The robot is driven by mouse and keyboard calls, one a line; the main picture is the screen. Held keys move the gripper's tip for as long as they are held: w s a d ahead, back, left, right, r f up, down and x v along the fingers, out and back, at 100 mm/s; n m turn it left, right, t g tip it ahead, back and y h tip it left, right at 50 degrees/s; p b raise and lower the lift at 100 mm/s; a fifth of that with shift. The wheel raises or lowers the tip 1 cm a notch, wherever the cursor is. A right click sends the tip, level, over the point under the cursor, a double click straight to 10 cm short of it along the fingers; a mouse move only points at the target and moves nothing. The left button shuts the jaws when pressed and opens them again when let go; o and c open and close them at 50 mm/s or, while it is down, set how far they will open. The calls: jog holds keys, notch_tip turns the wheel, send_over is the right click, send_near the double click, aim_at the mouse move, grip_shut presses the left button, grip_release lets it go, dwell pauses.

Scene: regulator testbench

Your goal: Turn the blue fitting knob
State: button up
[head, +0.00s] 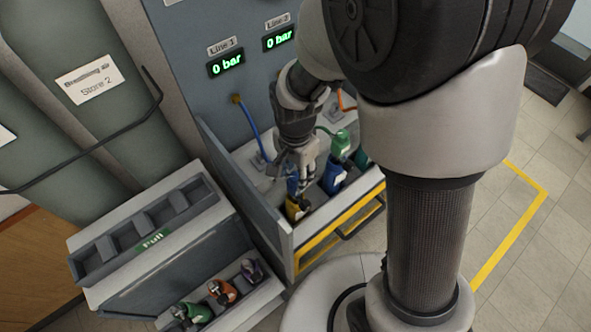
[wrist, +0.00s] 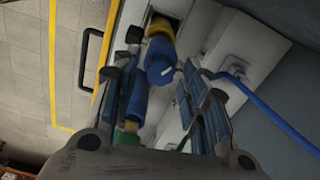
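The blue fitting knob (wrist: 160,66) sits on top of a yellow bottle (wrist: 161,27) in the wrist view. A light mark shows on the knob's face. In the head view, the yellow bottle (head: 296,209) stands in the open drawer, and its blue top is partly hidden by my gripper (head: 293,172). My gripper points down over it. In the wrist view, the fingers are apart, one on each side of the knob, with visible gaps. I cannot tell whether either finger touches it.
A blue hose (head: 251,132) hangs behind. The drawer's side wall (head: 246,187) rises at left. A bin (head: 240,299) holds several coloured fittings. Both displays (head: 226,64) read 0 bar.

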jog(key=c, duration=0.8)
jog(key=shift+c, duration=0.2)
jog(key=n, duration=0.4)
jog(key=shift+n, duration=0.4)
jog(key=n, duration=0.4)
jog(key=shift+a+n+p, duration=0.1)
jog(key=shift+n+p, duration=0.2)
jog(key=shift+p, duration=0.1)
jog(key=n, duration=0.8)
jog(key=shift+n, duration=0.3)
